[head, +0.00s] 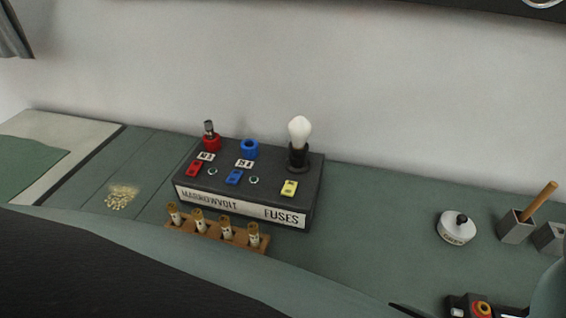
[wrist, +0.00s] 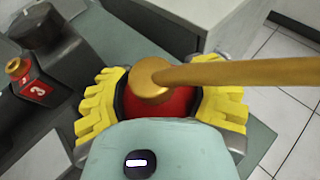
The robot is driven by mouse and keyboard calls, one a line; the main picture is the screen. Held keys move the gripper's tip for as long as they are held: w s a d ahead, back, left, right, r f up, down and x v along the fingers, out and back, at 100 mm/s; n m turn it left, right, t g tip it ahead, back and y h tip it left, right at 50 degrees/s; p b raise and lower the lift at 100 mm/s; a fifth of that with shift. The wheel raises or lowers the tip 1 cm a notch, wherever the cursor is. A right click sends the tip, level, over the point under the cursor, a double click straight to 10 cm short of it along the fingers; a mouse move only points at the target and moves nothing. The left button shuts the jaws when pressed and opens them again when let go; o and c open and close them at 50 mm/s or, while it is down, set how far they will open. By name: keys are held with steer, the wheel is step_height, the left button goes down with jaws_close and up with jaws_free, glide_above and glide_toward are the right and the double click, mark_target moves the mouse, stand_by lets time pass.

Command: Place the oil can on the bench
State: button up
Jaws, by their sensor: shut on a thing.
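The oil can (wrist: 181,104) is red with a brass cap and a long brass spout (wrist: 245,75) pointing right in the wrist view. My gripper (wrist: 163,103) is shut on it, with ridged yellow pads on both sides of the red body. The can's lower part is hidden, and I cannot tell whether it touches anything beneath. The can and my gripper do not show in the head view. The bench (head: 365,235) has a green top along a pale wall.
On the bench are a black fuse box (head: 225,188) with a bulb (head: 299,130), a wooden fuse rack (head: 215,233), a round white object (head: 456,228), and a grey holder (head: 515,228). The wrist view shows dark machinery (wrist: 75,60) at left and tiled floor (wrist: 295,120) at right.

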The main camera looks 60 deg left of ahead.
steer(key=o, duration=1.5)
steer(key=shift+f, duration=0.1)
steer(key=shift+c, duration=0.2)
steer(key=v, duration=1.2)
